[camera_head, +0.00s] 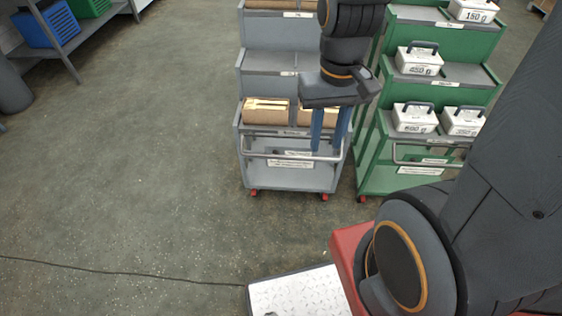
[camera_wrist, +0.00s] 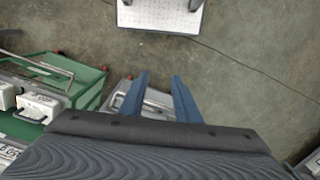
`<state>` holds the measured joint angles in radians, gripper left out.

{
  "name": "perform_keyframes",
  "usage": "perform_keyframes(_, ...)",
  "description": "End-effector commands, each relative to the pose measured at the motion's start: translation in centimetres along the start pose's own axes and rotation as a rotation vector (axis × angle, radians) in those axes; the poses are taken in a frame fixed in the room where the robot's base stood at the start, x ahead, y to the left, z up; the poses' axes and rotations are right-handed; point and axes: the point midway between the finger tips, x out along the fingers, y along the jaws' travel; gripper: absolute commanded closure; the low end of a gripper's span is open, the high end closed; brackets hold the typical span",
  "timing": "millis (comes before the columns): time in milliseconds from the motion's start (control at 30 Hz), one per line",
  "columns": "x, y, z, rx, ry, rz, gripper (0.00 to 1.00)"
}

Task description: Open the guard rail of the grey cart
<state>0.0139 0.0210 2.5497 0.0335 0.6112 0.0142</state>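The grey cart (camera_head: 290,178) stands in the middle of the head view, with cardboard boxes (camera_head: 266,108) on its shelves. Its guard rail (camera_head: 270,155), a thin metal bar, runs across the front below the lowest boxes. My gripper (camera_head: 327,151) points down at the rail's right part, its two blue fingers apart with a gap between them. In the wrist view my gripper (camera_wrist: 160,75) also shows open, with part of the grey cart (camera_wrist: 128,88) and a metal bar between and behind the fingers. Whether the fingers touch the rail cannot be told.
A green cart (camera_head: 405,178) with white labelled weights (camera_head: 413,117) stands close on the right. A shelf with a blue crate (camera_head: 45,27) is at the far left. A thin cable (camera_head: 120,272) lies on the floor. The floor left of the grey cart is clear.

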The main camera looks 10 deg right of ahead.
Motion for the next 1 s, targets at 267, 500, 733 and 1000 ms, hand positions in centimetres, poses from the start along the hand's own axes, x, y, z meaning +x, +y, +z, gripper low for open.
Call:
perform_keyframes(267, 10.1, 0.5, 0.6, 0.352, -0.297, -0.118, 0.71)
perform_keyframes(500, 17.4, -0.9, 0.1, 0.688, -0.597, -0.276, 0.71)
perform_keyframes(733, 23.4, -2.2, -2.5, 0.983, -0.877, -0.466, 0.71)
perform_keyframes(1000, 30.0, -1.9, -8.2, 1.28, -1.192, -0.751, 0.71)
